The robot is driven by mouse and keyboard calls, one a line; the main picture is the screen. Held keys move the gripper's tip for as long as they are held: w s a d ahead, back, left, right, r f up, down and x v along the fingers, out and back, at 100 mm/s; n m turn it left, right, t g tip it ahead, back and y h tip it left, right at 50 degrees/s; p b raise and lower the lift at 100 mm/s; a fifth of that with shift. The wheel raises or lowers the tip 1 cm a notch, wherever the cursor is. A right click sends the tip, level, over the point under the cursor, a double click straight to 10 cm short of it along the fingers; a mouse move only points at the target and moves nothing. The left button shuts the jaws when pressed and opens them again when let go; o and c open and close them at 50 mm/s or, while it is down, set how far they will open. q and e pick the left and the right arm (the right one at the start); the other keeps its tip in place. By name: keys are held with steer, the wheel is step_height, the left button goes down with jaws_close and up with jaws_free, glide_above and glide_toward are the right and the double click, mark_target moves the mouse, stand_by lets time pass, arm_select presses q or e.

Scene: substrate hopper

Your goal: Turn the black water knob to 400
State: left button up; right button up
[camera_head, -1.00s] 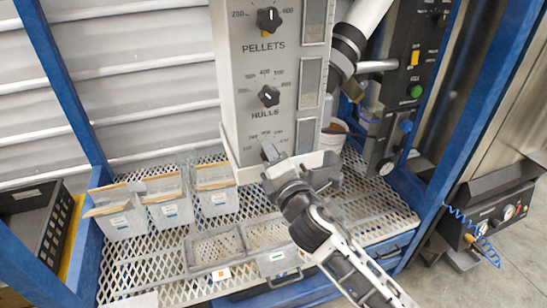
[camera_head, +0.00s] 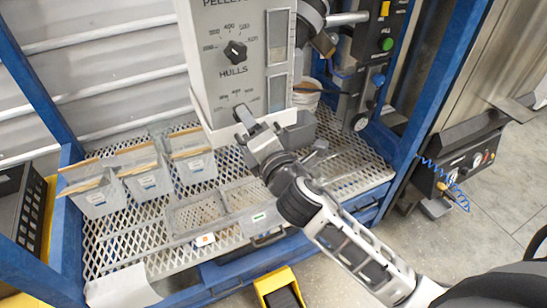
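The grey hopper column (camera_head: 225,75) stands at the upper middle. Its HULLS dial has a black knob (camera_head: 236,51) with a number scale around it. Below it is a lower dial scale (camera_head: 234,98), partly visible with small numbers. The knob of that lower dial is hidden behind my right gripper (camera_head: 254,120), and no WATER label shows. My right gripper is at the lower front of the column, with its fingers over that dial. I cannot tell whether the fingers grip the knob or how far apart they are. My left gripper is not in view.
Several clear bins (camera_head: 146,178) with tan contents stand left on the perforated metal shelf (camera_head: 150,235). Empty trays (camera_head: 200,210) sit in front of the column. A control panel with a green button (camera_head: 387,44) is at right. Blue frame posts (camera_head: 35,70) bound the sides.

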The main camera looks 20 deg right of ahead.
steer(key=s+b, duration=0.2)
steer(key=s, duration=1)
steer(key=shift+d, duration=0.2)
